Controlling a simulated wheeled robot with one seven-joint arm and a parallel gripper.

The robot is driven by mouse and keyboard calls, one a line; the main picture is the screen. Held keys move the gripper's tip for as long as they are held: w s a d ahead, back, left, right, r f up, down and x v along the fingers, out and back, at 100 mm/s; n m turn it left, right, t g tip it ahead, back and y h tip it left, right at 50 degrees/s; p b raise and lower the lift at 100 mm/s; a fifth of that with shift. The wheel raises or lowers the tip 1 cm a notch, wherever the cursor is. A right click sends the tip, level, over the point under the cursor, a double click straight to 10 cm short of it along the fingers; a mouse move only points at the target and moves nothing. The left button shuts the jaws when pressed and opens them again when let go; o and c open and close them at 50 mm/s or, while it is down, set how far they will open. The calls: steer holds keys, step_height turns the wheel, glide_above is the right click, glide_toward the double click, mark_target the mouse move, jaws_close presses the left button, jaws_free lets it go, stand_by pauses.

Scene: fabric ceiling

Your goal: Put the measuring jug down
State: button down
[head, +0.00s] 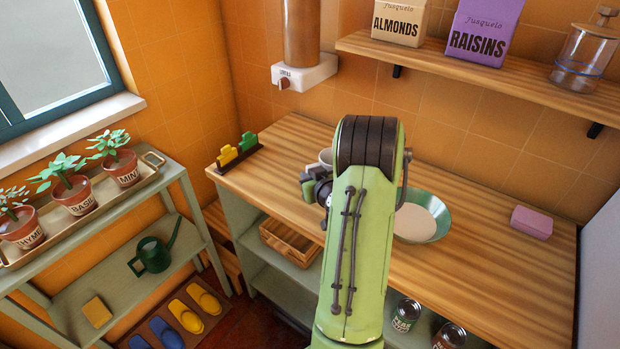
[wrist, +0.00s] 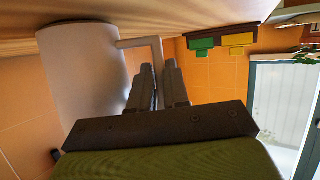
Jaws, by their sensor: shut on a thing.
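The measuring jug is a pale grey cylinder with an angular handle. In the wrist view, which is upside down, the jug (wrist: 80,75) fills the left side, its base end close to the wooden worktop (wrist: 150,14). I cannot tell whether the two touch. My gripper (wrist: 158,72) is shut on the jug's handle. In the head view only a small pale part of the jug (head: 325,156) shows beside my arm, over the worktop (head: 285,140). My gripper (head: 309,186) is partly visible there, left of my arm; the arm hides most of the jug.
A green bowl with pale contents (head: 441,212) stands right of my arm. A pink block (head: 531,222) lies farther right. A rack with yellow and green clips (head: 233,157) is at the worktop's left end. A dispenser (head: 304,72) hangs on the back wall. The right worktop has bare room.

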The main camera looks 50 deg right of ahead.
steer(key=shift+f, duration=0.1)
steer(key=c, duration=1)
jaws_free()
steer(key=shift+c, duration=0.2)
steer(key=b+v, duration=0.7)
steer(key=v, duration=0.8)
steer(key=shift+s+a, duration=0.2)
steer(key=shift+s, duration=0.05)
steer(key=shift+a, duration=0.1)
